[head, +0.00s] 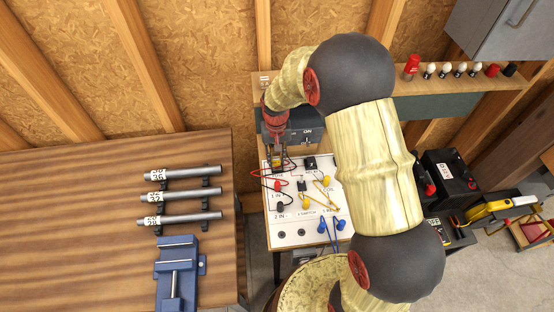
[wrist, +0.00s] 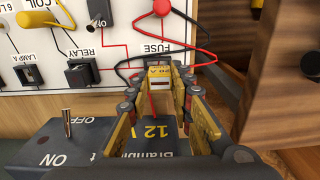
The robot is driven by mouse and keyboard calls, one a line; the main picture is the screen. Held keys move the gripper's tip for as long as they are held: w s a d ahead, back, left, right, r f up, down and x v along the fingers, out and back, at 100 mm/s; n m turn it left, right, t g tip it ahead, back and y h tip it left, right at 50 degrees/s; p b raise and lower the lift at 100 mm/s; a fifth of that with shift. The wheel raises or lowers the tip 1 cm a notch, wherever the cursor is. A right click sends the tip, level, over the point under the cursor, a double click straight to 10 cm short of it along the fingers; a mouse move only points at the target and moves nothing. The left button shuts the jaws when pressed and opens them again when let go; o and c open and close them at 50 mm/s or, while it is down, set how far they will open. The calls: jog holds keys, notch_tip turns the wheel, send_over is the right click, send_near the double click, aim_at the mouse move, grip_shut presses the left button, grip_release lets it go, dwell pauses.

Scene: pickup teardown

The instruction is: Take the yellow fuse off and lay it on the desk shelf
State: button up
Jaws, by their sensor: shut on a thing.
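The yellow fuse (wrist: 158,72), marked 20 A, is between my fingertips at the board's FUSE label in the wrist view. My gripper (wrist: 158,82) is shut on it; in the head view my gripper (head: 277,158) is over the upper left of the white circuit board (head: 290,238). The fuse's lower end is hidden, so I cannot tell whether it is still seated. A wooden shelf (head: 403,84) runs along the back wall; I cannot tell if it is the desk shelf.
Red and black leads (wrist: 205,40) curve close around my fingers. A dark 12 V power box (wrist: 80,145) with an ON/OFF switch lies below them. Several bulbs (head: 445,70) stand on the wall shelf. A wooden bench (head: 80,210) with rods and a blue vise (head: 178,268) is left.

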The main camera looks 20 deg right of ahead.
jog(key=s+a+r+p, duration=0.1)
jog(key=s+a+r, duration=0.7)
jog(key=s+r, duration=0.1)
jog(key=shift+s+a+p, duration=0.3)
jog(key=shift+s+a, duration=0.05)
jog(key=shift+s, duration=0.15)
